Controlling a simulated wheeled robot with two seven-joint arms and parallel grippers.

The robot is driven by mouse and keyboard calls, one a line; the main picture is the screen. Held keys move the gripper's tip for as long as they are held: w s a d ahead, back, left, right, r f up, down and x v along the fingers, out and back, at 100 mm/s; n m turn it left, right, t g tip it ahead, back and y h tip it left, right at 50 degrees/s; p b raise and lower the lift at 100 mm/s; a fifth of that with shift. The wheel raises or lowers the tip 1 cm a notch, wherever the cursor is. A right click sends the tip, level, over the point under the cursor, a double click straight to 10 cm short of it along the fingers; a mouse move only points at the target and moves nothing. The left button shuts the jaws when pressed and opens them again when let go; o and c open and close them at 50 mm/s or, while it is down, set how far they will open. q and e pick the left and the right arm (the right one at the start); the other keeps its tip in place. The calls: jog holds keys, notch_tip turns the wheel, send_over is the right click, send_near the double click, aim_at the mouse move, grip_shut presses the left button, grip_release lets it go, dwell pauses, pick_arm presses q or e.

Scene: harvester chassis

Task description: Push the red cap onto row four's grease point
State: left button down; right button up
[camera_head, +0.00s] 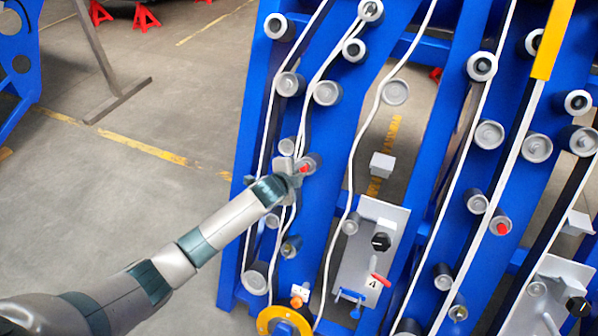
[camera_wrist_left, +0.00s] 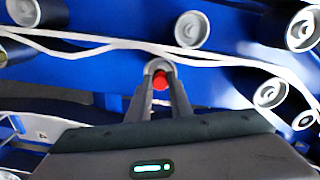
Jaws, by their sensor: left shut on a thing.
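My left gripper (camera_head: 297,172) reaches in from the left to the blue panel beside the plate marked 4 (camera_head: 372,283). It is shut on a small red cap (camera_head: 304,169). In the left wrist view the red cap (camera_wrist_left: 160,82) sits between the fingertips (camera_wrist_left: 160,88), right in front of a grey round roller end (camera_wrist_left: 157,66). The same roller (camera_head: 314,161) shows just behind the fingers in the head view. I cannot tell whether the cap touches it or is seated. My right gripper is not in view.
White belts (camera_head: 352,165) run over several grey rollers on the blue frame, close around the gripper. Another red cap (camera_head: 502,228) sits on a roller further right. A small white block (camera_head: 382,165) sticks out above plate 4. The floor at left is mostly clear.

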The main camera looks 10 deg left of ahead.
pick_arm(q)
jog(key=shift+w+f, duration=0.25)
jog(key=shift+w, duration=0.05)
jog(key=c, duration=1.5)
grip_release()
jog(key=shift+c, duration=0.2)
jog(key=shift+s, duration=0.1)
jog(key=b+v, duration=0.3)
jog(key=v, duration=1.4)
jog(key=shift+r, duration=0.15)
